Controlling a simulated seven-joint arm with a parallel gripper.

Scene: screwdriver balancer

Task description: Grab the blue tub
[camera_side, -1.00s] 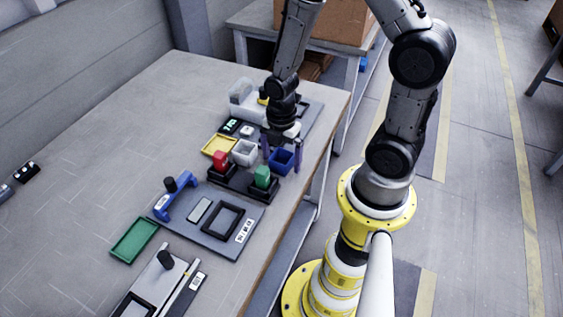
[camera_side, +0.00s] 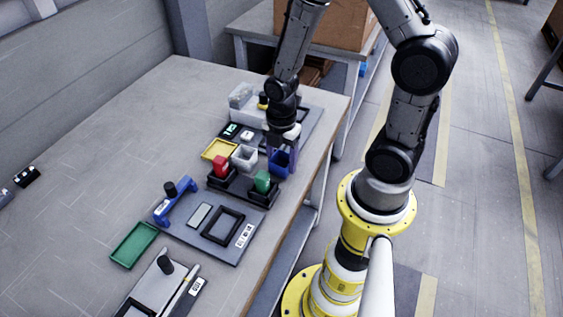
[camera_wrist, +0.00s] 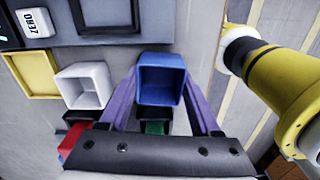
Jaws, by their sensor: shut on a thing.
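The blue tub (camera_side: 279,163) is a small open-topped box near the table's right edge in the side view. In the wrist view the blue tub (camera_wrist: 160,80) sits between the two purple fingers, its hollow inside facing the camera. My gripper (camera_side: 284,156) is shut on the blue tub; in the wrist view the gripper (camera_wrist: 160,98) has a finger against each side of it. The side view does not clearly show whether the tub still touches the table.
A white tub (camera_side: 244,157) stands just left of the blue one, with a yellow tray (camera_side: 219,149) beyond it. A red block (camera_side: 221,167) and a green block (camera_side: 262,182) stand in black holders close by.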

